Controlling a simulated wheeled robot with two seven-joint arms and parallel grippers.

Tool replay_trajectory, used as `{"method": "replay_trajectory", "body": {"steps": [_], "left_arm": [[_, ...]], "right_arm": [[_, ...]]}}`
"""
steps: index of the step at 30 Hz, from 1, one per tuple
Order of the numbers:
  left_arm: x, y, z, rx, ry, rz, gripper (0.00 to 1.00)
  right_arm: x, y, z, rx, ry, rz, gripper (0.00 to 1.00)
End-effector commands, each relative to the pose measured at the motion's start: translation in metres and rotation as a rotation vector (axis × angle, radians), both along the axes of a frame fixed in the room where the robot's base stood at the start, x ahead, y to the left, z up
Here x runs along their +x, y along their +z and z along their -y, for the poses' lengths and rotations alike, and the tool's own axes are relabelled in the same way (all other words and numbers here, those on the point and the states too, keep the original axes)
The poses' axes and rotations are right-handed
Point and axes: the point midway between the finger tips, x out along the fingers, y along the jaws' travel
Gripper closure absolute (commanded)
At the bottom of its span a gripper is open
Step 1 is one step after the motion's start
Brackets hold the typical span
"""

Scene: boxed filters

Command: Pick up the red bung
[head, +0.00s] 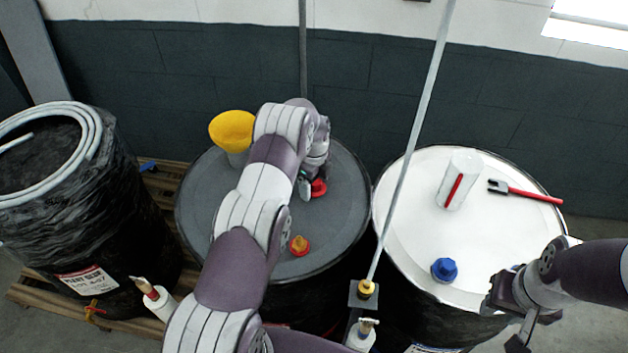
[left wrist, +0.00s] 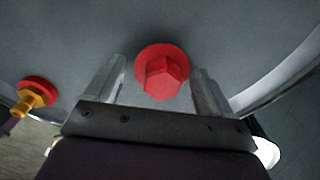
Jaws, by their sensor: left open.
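The red bung (head: 318,188) sits on the grey lid of the middle drum (head: 345,215), partly hidden behind my left gripper in the head view. In the left wrist view the red bung (left wrist: 162,72) has a hexagonal head on a round flange. My left gripper (head: 306,192) is over the lid; in the left wrist view its two open fingers (left wrist: 157,85) stand on either side of the bung, with gaps visible. My right gripper (head: 503,320) is at the lower right, by the white drum's front edge; its fingers are not clear.
An orange-and-red fitting (head: 299,245) stands on the grey lid, also in the left wrist view (left wrist: 34,97). A yellow-topped object (head: 232,132) is at the lid's back left. The white drum (head: 410,225) carries a blue bung (head: 444,270), a white cylinder (head: 459,178) and a red-handled tool (head: 530,193). A thin pole (head: 412,140) rises between the drums.

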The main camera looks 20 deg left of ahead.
Motion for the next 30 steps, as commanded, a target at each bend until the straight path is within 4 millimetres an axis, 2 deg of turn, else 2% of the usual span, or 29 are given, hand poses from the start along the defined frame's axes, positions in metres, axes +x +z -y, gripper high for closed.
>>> {"method": "replay_trajectory", "body": {"steps": [7, 11, 12, 23, 26, 30], "left_arm": [[0.0, -0.005, 0.0, 0.0, 0.0, 0.002, 0.17], [0.0, -0.004, 0.0, 0.0, 0.0, 0.002, 0.59], [0.0, -0.004, 0.0, 0.0, 0.0, 0.002, 0.64], [0.001, 0.0, 0.0, 0.0, 0.0, 0.004, 0.65], [0.001, 0.008, 0.0, 0.001, 0.0, 0.004, 0.65], [0.001, 0.033, 0.001, 0.002, 0.0, 0.005, 0.65]], "right_arm": [[0.0, 0.0, 0.0, 0.0, 0.0, -0.001, 0.63], [0.0, 0.0, 0.0, 0.0, 0.0, -0.001, 0.63], [0.0, 0.0, 0.0, 0.0, 0.0, -0.001, 0.63], [0.0, -0.005, 0.0, 0.0, 0.0, -0.001, 0.63], [0.0, -0.015, 0.0, 0.0, 0.0, -0.001, 0.63], [0.0, -0.037, 0.0, 0.0, 0.0, -0.001, 0.63]]}}
